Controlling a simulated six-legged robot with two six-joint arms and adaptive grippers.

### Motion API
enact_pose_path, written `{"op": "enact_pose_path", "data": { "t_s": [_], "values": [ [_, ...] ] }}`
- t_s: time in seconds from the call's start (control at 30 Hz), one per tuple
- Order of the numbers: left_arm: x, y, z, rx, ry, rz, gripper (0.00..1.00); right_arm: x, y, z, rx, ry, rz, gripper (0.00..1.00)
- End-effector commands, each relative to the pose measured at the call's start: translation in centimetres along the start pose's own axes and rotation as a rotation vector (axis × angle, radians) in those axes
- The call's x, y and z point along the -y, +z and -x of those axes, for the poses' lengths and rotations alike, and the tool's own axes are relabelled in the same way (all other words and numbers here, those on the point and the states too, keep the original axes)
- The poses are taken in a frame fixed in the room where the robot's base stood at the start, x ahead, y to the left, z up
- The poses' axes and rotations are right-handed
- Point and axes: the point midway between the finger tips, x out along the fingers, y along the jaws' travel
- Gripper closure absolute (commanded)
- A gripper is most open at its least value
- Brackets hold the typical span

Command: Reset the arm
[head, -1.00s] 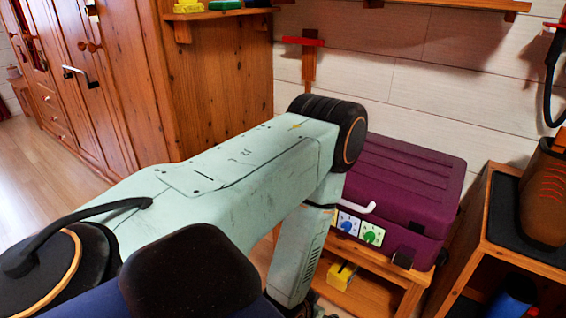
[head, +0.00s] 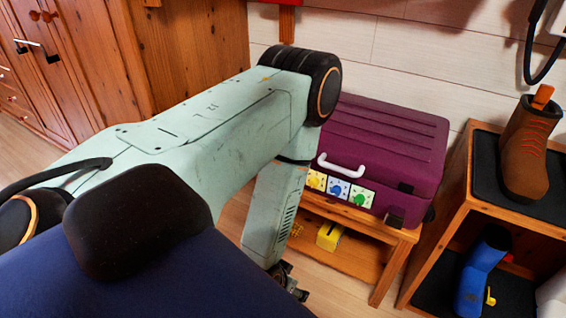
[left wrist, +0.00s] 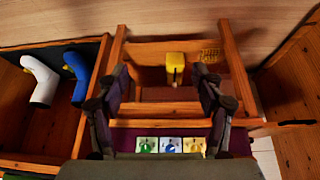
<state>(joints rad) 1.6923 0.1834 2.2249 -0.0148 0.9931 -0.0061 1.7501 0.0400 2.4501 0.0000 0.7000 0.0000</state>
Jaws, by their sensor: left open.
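My left arm crosses the head view from the lower left and bends down in front of a small wooden bench. Its left gripper (head: 288,283) hangs low at the bench's front edge and is mostly hidden behind the arm link. In the left wrist view, the two dark fingers of the left gripper (left wrist: 162,78) stand wide apart with nothing held between them. A yellow object (left wrist: 175,68) shows beyond the fingers, apart from them. My right gripper is in neither view.
A purple suitcase (head: 382,140) with a white handle (head: 341,168) rests on the bench (head: 385,232). The yellow object (head: 330,236) lies on its lower shelf. At right, a rack (head: 462,200) holds a brown boot (head: 525,150) and a blue boot (head: 480,275). A wooden wardrobe (head: 100,60) stands left.

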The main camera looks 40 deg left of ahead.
Motion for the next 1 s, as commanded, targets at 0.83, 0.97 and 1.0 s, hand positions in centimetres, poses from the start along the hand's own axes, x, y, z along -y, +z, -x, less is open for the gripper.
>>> {"op": "enact_pose_path", "data": {
  "t_s": [0.83,0.97,1.0],
  "values": [
    [-1.6,9.4,11.6,0.432,0.011,-0.121,0.32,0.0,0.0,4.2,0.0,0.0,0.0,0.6],
    [-1.5,10.1,12.3,0.464,0.009,-0.128,0.32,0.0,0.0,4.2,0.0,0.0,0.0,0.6],
    [-1.5,10.2,12.2,0.464,0.009,-0.128,0.32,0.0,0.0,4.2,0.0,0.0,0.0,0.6]
  ]
}}
